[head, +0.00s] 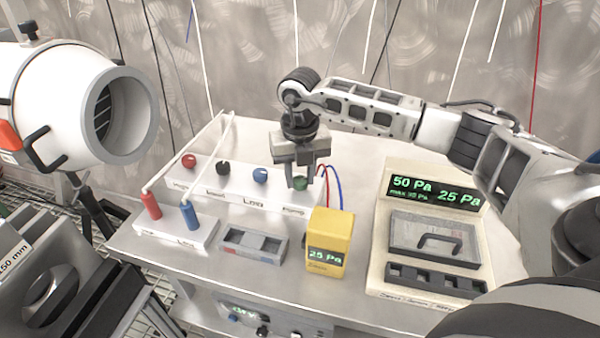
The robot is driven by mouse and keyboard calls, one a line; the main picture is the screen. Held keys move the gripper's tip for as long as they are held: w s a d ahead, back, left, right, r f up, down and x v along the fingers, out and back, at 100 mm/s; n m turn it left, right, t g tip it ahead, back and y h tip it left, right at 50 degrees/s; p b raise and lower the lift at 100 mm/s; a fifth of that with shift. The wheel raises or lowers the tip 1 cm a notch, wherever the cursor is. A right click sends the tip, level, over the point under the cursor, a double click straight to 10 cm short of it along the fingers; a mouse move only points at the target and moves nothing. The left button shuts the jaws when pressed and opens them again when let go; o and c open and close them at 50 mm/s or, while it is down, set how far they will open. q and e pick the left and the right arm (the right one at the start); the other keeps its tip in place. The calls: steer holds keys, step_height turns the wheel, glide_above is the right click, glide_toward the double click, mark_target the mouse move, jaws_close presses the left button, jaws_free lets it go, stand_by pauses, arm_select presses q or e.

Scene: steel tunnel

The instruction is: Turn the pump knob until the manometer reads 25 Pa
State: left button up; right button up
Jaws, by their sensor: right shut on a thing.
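My right gripper (300,180) points down from above and is shut on the green knob (300,184) at the right end of the white knob panel (230,188). The fingers partly hide this knob. The small label near it is too blurred to read surely. The yellow manometer (328,228) stands upright on the table in front of the panel, and its green display reads 25 Pa. A red and a blue wire rise behind it. My left gripper is not in view.
Red (189,161), black (223,168) and blue (260,175) knobs share the panel. A white block with red and blue plugs, a grey tray (253,260) and a beige case (380,250) showing 50 Pa and 25 Pa surround the manometer. A white blower (70,100) stands left.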

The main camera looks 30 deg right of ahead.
mark_target(300, 179)
stand_by(0.4)
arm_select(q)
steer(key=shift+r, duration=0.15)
arm_select(e)
steer(key=o, duration=1)
steer(key=shift+c, duration=0.2)
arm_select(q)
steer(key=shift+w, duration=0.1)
arm_select(e)
steer(key=shift+r, duration=0.15)
arm_select(q)
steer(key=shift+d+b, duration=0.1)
steer(key=shift+b, duration=0.3)
arm_select(e)
step_height(300, 179, up, 16)
